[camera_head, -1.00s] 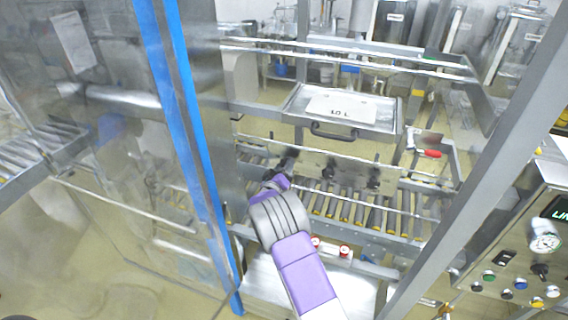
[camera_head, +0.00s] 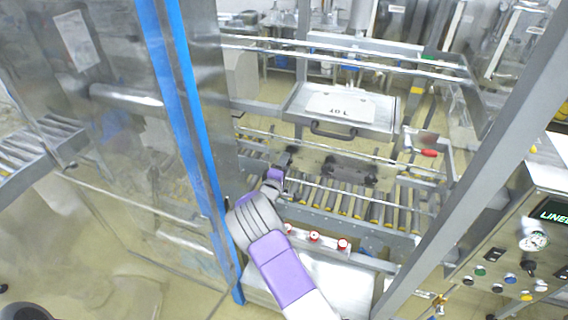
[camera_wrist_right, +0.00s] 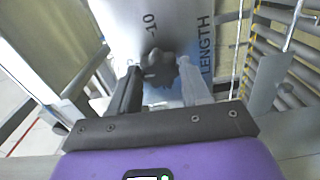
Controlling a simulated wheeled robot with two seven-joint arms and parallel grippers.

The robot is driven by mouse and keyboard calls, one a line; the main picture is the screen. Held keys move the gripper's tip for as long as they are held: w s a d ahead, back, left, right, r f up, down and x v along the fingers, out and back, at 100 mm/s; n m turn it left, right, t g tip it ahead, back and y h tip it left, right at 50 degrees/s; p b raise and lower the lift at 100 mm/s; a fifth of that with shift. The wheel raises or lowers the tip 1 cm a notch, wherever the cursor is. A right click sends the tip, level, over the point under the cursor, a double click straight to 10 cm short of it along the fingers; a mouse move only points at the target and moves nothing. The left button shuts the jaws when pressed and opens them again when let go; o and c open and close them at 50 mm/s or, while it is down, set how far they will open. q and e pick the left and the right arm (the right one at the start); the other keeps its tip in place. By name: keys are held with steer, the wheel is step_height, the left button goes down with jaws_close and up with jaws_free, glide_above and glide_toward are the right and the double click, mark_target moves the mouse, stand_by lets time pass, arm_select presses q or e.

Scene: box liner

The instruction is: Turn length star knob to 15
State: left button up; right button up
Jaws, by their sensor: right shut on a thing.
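The dark length star knob (camera_wrist_right: 158,68) shows in the right wrist view, on a grey metal plate (camera_wrist_right: 175,20) marked "LENGTH" and "-10". My right gripper (camera_wrist_right: 160,85) has one finger on each side of the knob and is shut on it. In the head view my right gripper (camera_head: 282,162) is small, at the near side of the roller conveyor, and its arm hides part of the machine. The knob cannot be made out there. A pointer and the number 15 cannot be made out. My left gripper is not in view.
A roller conveyor (camera_head: 345,205) runs behind my right arm. A blue-edged clear door (camera_head: 180,110) stands at left and a slanted grey frame post (camera_head: 480,160) at right. Red-topped knobs (camera_head: 314,237) sit close to the arm. A control panel (camera_head: 510,265) is at far right.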

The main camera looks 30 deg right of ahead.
steer(key=shift+n, duration=0.4)
steer(key=o, duration=1.1)
steer(key=shift+c, duration=0.2)
steer(key=b+v, duration=0.1)
steer(key=v, duration=0.6)
steer(key=shift+s+a, duration=0.2)
steer(key=shift+s, duration=0.05)
